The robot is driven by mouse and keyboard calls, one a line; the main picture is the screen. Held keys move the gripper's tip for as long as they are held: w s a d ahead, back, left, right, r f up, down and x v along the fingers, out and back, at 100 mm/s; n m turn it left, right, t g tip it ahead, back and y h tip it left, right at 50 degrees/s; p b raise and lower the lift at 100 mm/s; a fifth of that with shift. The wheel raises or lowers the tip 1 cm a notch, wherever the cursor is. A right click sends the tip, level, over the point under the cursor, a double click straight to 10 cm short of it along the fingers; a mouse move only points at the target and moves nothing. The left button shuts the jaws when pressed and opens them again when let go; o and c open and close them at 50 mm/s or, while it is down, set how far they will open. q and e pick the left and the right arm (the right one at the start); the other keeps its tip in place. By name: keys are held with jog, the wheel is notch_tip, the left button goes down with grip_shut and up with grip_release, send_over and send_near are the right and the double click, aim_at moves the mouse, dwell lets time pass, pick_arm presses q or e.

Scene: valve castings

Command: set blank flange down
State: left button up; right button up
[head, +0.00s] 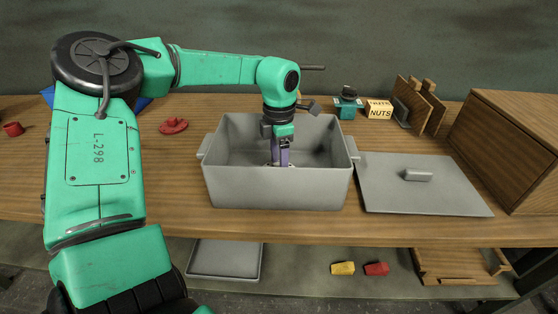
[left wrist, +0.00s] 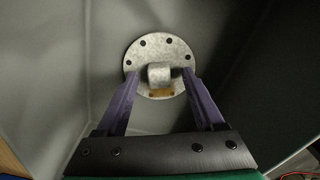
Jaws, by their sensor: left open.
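The blank flange (left wrist: 160,52) is a round, pale metal disc with several dark bolt holes and a short stub in its middle. It lies inside the grey bin (head: 277,188), on or close to the bin floor; I cannot tell exactly. My left gripper (head: 279,163) reaches down into the bin. In the left wrist view, its purple fingers (left wrist: 161,84) are spread apart on either side of the stub, with gaps to it. In the head view the flange is mostly hidden by the bin wall and gripper. My right gripper is not in view.
The grey lid (head: 440,190) lies right of the bin. A red part (head: 173,125) sits left of it. Behind are a teal device (head: 347,104) and a NUTS box (head: 379,109). A wooden cabinet (head: 512,145) stands at right.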

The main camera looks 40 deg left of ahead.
pick_arm(q)
notch_tip(320, 180, up, 15)
jog(key=shift+f, duration=0.2)
jog(key=shift+f, duration=0.1)
dwell(0.6)
